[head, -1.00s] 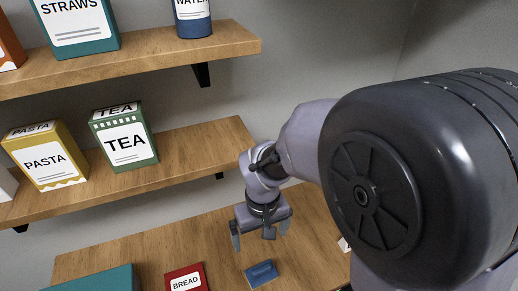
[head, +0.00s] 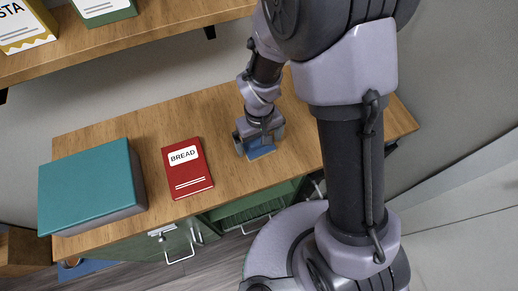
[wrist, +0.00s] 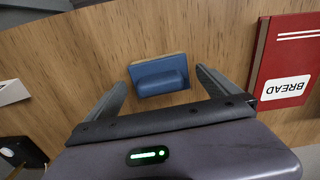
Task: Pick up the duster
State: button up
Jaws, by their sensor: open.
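The duster (wrist: 160,79) is a blue block with a rounded raised grip and a thin tan edge. It lies flat on the wooden countertop (head: 110,118). In the head view the duster (head: 262,152) is partly hidden below my gripper (head: 260,137). In the wrist view my gripper (wrist: 163,90) is open, with one finger on each side of the duster. Gaps show between the fingers and the duster, and nothing is held.
A large teal box (head: 90,183) sits further left. A wooden shelf (head: 140,33) runs above the counter. Green drawers (head: 180,243) are below.

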jog(key=shift+w+f, duration=0.1)
jog(key=shift+f, duration=0.6)
jog(key=shift+r, duration=0.1)
jog(key=shift+c, duration=0.7)
jog(key=c, duration=1.2)
notch_tip(320, 180, up, 4)
jog(key=shift+p, duration=1.15)
jog(key=s+a, duration=0.1)
jog(key=s, duration=0.3)
jog(key=s+a, duration=0.2)
jog(key=s, duration=0.2)
jog(key=s+a+p, duration=0.1)
jog(key=s, duration=0.3)
jog(key=shift+s+a+r, duration=0.1)
jog(key=shift+a+r, duration=0.3)
jog(key=shift+s+a+f+b, duration=0.35)
jog(key=shift+f+b, duration=0.1)
jog(key=shift+b, duration=0.75)
jog(key=shift+s+a+r+b, duration=0.1)
jog(key=shift+s+r+b, duration=0.35)
jog(key=shift+b, duration=0.9)
jog(key=shift+s+a+r+b, duration=0.1)
jog(key=shift+s+b, duration=0.5)
jog(key=shift+b, duration=0.75)
